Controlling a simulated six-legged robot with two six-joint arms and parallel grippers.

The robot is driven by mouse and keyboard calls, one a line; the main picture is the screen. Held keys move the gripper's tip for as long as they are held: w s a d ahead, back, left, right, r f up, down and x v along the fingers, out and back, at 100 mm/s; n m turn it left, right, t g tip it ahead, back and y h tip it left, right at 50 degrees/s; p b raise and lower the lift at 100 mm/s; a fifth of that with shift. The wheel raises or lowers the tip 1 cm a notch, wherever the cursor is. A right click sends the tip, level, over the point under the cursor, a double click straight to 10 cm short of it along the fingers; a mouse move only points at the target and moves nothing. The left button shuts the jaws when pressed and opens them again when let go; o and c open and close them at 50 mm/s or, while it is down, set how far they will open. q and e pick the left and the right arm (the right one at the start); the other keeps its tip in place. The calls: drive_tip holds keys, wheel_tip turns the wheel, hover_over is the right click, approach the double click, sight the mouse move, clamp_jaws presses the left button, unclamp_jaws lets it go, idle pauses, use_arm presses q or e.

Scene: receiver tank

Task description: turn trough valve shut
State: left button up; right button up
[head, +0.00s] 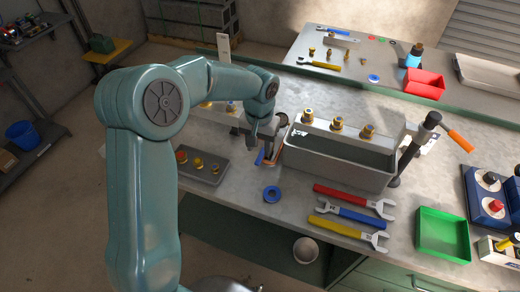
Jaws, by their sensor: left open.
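The grey trough (345,176) stands on the bench with dark liquid or a dark inside and several brass fittings along its back edge. My left arm reaches in from the left, and its gripper (258,150) points down just left of the trough's left end, open. A small blue and orange part (268,160) shows at the gripper's fingers; it may be the trough valve, but the gripper partly hides it. I cannot tell whether the fingers touch it or how its handle is turned. My right gripper is not in view.
A blue ring (272,194) lies in front of the gripper. Red, blue and yellow wrenches (350,214) lie before the trough. A grey tray (203,168) with fittings is to the left. A black lever with an orange grip (461,141) and a green tray (443,234) are right.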

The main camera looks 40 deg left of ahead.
sight(261, 156)
use_arm(q)
drive_tip(key=f, duration=0.1)
drive_tip(key=w+f, duration=0.1)
drive_tip(key=f, duration=0.1)
drive_tip(key=shift+f, duration=0.2)
drive_tip(key=shift+a, duration=0.1)
drive_tip(key=shift+s+r, duration=0.15)
drive_tip(key=shift+s, duration=0.25)
drive_tip(key=shift+w, duration=0.3)
clamp_jaws()
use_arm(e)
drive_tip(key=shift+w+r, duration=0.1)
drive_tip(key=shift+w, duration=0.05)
